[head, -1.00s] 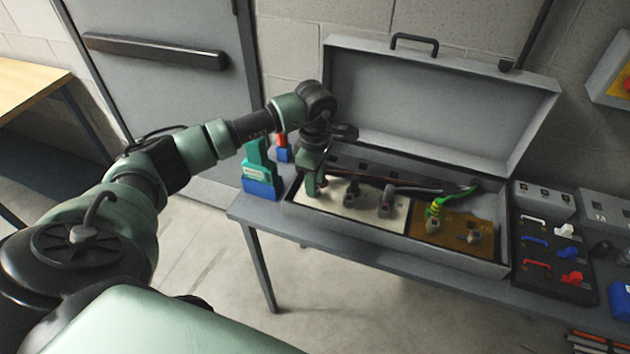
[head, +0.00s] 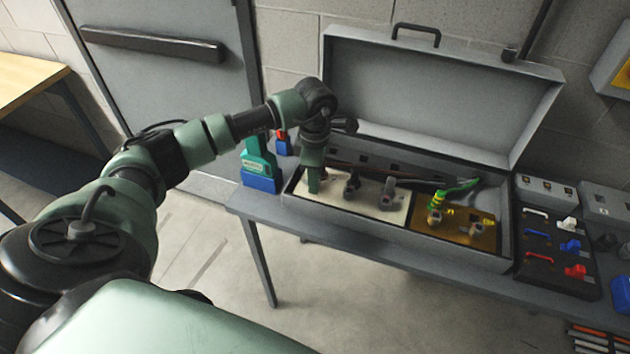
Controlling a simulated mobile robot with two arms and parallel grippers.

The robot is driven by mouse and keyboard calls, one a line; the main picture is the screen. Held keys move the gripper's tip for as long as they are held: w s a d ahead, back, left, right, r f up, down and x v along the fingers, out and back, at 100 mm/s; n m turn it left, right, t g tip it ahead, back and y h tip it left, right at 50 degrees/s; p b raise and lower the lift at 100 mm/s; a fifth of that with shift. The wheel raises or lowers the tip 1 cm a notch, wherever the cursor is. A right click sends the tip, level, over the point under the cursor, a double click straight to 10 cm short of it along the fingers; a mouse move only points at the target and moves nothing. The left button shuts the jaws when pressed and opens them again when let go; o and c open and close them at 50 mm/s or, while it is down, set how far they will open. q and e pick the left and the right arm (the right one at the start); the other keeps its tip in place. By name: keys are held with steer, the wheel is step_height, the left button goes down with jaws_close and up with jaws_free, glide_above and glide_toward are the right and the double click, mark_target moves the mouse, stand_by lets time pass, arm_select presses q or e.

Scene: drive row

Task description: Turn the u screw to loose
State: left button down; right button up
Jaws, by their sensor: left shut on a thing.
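An open grey case (head: 470,256) stands on the table with its lid up. Inside, a cream panel (head: 385,214) on the left carries dark fittings, two of them showing as a black one (head: 352,188) and a grey one (head: 388,194). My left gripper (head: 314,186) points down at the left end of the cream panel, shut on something. The thing in its jaws is hidden by the gripper, so I cannot tell if it is the u screw. My right gripper is not in view.
A teal and blue tool (head: 260,166) stands left of the case. A black board with coloured handles (head: 552,246) lies to the right. The case lid (head: 440,95) rises behind.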

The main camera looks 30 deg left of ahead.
arm_select(q)
steer(key=shift+n, duration=0.7)
steer(key=shift+a, duration=0.1)
steer(key=c, duration=1.4)
jaws_free()
steer(key=shift+r, duration=0.15)
step_height(320, 180, up, 6)
steer(key=shift+r+b, duration=0.1)
steer(key=shift+b, duration=1.1)
steer(key=shift+r, duration=0.7)
